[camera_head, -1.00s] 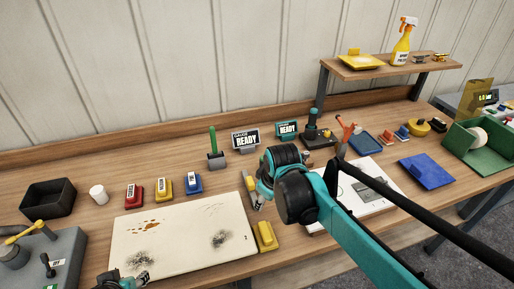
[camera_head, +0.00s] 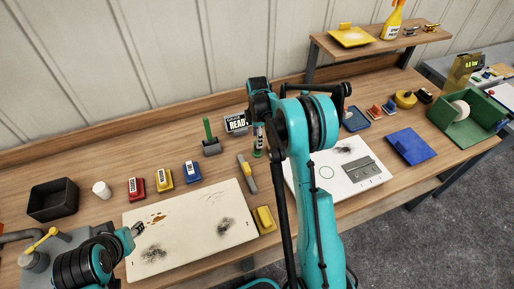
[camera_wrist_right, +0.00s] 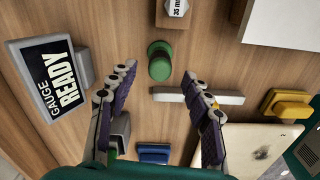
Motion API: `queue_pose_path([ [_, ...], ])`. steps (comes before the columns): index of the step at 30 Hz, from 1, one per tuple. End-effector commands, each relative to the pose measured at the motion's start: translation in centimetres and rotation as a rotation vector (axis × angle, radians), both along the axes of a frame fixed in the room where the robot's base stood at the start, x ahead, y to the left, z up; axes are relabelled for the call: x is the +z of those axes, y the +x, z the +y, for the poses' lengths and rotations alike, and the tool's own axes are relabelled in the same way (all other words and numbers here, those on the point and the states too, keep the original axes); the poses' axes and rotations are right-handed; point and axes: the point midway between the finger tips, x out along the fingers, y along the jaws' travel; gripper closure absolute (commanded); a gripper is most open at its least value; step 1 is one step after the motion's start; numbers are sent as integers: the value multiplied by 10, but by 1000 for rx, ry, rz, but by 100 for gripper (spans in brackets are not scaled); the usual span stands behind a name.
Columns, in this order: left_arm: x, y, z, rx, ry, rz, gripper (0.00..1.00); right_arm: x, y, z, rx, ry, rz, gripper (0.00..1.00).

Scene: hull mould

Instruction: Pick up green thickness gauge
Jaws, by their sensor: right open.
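A short green cylinder (camera_wrist_right: 159,61), which I take for the green thickness gauge, stands on the wooden bench in the right wrist view. My right gripper (camera_wrist_right: 160,88) is open and empty, its two fingers apart with the cylinder visible beyond the gap between their tips. In the head view my right gripper (camera_head: 259,138) points down at the back of the bench, with a bit of green (camera_head: 257,154) just below it. My left gripper (camera_head: 138,229) is over the left edge of the stained cream panel; its jaws are too small to read.
A "GAUGE READY" sign (camera_wrist_right: 57,75) stands left of the fingers. A grey bar tool (camera_wrist_right: 190,96) lies close to the cylinder. A grey block with a green stick (camera_head: 211,146), a blue block (camera_head: 191,172) and a yellow block (camera_head: 264,219) are nearby.

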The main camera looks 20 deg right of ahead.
Motion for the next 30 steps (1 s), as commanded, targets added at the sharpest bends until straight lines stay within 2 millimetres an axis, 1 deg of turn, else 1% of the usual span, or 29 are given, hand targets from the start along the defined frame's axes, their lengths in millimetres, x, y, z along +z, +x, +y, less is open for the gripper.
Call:
queue_pose_path([
  [5, -4, 0, 0, 0, 0, 0, 60, -20, 0, 1, -1, 0, -1, 50],
  [10, -8, 0, 0, 0, 0, 0, 60, -46, 1, 1, -1, 0, -1, 50],
  [13, -8, 0, 0, 0, 0, 0, 60, -52, 0, 1, -1, 0, -1, 50],
  [18, -7, 0, 0, 0, 0, 0, 60, -51, 0, 1, -1, 0, -1, 50],
  [20, -7, 0, 0, 0, 0, 0, 60, -51, 0, 1, -1, 0, -1, 66],
  [21, -7, 0, 0, 0, 0, 0, 60, -51, 0, 1, -1, 0, -1, 77],
  [24, -7, 0, 0, 0, 0, 0, 60, -51, 0, 1, -1, 0, -1, 100],
  [30, -7, 0, 0, 0, 0, 0, 60, -51, 0, 1, -2, 0, -1, 100],
])
